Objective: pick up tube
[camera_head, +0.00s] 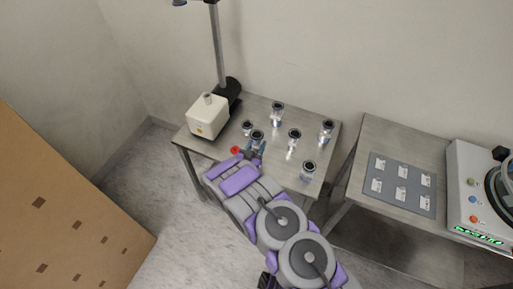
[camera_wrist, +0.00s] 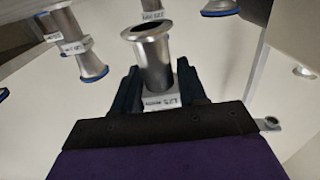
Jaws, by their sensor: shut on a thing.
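My gripper (camera_head: 253,150) reaches over the left metal table from its front edge. In the wrist view my gripper (camera_wrist: 157,92) is shut on a silver metal tube (camera_wrist: 154,64) with a flared, open top and a white label at its lower part. The same tube (camera_head: 257,135) shows in the head view at the fingertips. It looks roughly upright. I cannot tell whether its foot touches the table.
Several similar tubes stand on the left table (camera_head: 225,150), including one at the back (camera_head: 277,110) and one at the right front (camera_head: 308,169). A white box device (camera_head: 207,117) with a pole stands behind left. A grey labelled panel (camera_head: 400,185) lies on the right table, beside a white machine (camera_head: 470,185).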

